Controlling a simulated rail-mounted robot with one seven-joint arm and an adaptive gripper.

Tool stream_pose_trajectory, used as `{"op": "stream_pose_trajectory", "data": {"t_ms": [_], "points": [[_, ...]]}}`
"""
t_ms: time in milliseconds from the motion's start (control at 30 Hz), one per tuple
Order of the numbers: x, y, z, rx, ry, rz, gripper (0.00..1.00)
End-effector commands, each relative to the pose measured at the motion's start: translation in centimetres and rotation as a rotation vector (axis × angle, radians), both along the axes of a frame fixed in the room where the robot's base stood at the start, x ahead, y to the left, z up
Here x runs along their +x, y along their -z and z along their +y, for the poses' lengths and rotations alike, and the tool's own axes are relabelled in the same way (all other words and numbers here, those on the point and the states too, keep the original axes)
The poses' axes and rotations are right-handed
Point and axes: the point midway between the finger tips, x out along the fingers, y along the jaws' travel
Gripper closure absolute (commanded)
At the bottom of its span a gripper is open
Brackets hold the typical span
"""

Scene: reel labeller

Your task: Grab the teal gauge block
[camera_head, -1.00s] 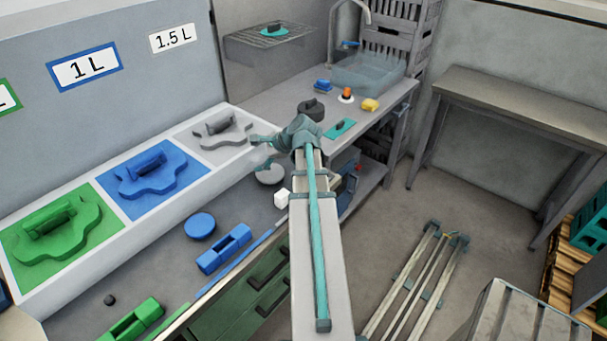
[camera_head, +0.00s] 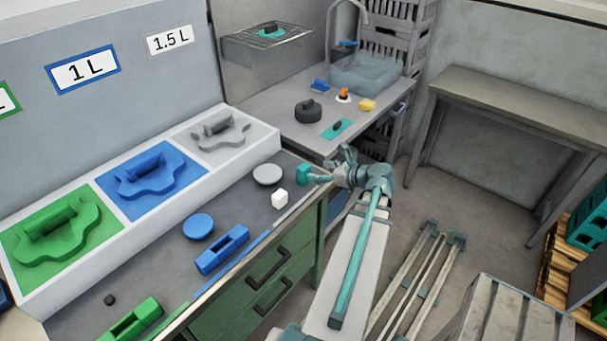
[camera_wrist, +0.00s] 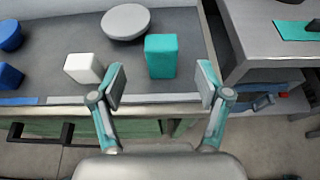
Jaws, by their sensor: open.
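The teal gauge block (camera_wrist: 160,57) stands upright near the front edge of the counter. In the wrist view it is ahead of my gripper (camera_wrist: 162,85), in line with the gap between the two fingers and apart from both. My gripper is open and empty. In the head view the teal block (camera_head: 303,174) stands at the right end of the counter, just left of my gripper (camera_head: 322,175).
A white cube (camera_wrist: 84,67) stands left of the block, and a grey disc (camera_wrist: 125,21) lies behind it. A drawer handle (camera_wrist: 40,132) sticks out below the counter edge. A separate bench (camera_wrist: 262,45) stands to the right, past a gap.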

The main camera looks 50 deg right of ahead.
Motion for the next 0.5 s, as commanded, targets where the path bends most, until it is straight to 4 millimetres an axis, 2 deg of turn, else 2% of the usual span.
{"op": "stream_pose_trajectory", "data": {"t_ms": [100, 367, 500], "points": [[1.6, 0.5, -0.2, 0.001, -0.003, 0.001, 0.24], [3.2, 1.2, -0.2, 0.000, -0.001, 0.001, 0.24], [4.8, 1.7, -0.5, 0.000, -0.003, 0.001, 0.24]]}}
